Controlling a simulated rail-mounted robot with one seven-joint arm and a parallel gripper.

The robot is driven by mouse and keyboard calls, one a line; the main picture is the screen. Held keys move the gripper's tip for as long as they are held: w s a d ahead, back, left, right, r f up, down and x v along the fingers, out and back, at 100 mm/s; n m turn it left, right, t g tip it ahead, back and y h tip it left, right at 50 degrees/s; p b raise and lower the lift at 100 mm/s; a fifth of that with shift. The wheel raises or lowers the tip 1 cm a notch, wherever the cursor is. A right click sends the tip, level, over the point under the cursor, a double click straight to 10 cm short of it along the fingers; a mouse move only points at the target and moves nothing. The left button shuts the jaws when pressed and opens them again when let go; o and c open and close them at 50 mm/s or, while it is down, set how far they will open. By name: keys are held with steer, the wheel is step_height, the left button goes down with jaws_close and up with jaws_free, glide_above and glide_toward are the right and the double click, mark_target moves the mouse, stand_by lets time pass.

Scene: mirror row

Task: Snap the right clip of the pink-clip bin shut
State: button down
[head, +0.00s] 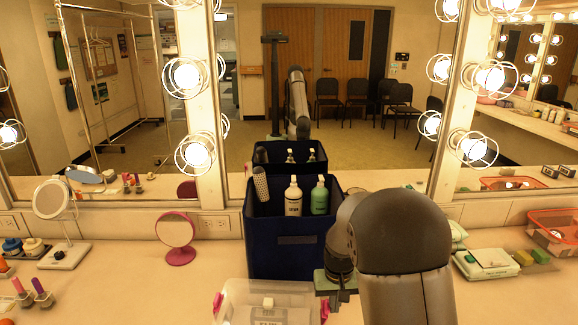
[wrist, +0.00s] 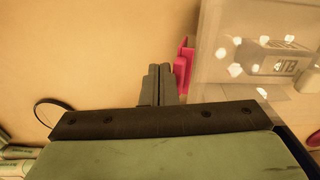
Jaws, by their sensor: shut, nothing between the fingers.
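The clear pink-clip bin (head: 262,291) stands at the front of the counter in the head view. Its left pink clip (head: 218,302) shows at its left side and its right pink clip (head: 324,307) beside my gripper (head: 337,296). In the wrist view, the bin (wrist: 225,75) fills the right side, with the right clip (wrist: 184,66) projecting from its near wall. My gripper (wrist: 159,70) is shut and empty, its fingertips just left of that clip. I cannot tell whether they touch, or whether the clip is fully down. My arm hides part of the bin's right side in the head view.
A dark blue caddy (head: 285,255) with bottles stands right behind the bin. A pink round mirror (head: 176,232) stands to the left.

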step_height(320, 180, up, 6)
steer(key=p, duration=0.3)
steer(key=shift+p, duration=0.4)
stand_by(0.3)
steer(key=shift+d, duration=0.1)
steer(key=s+d+r, duration=0.1)
steer(key=s+r, duration=0.3)
steer(key=s, duration=0.9)
steer(key=s+d+r, duration=0.2)
steer(key=s+r, duration=0.3)
steer(key=s, duration=0.8)
steer(key=shift+s+m+t, duration=0.3)
steer(key=shift+s, duration=0.1)
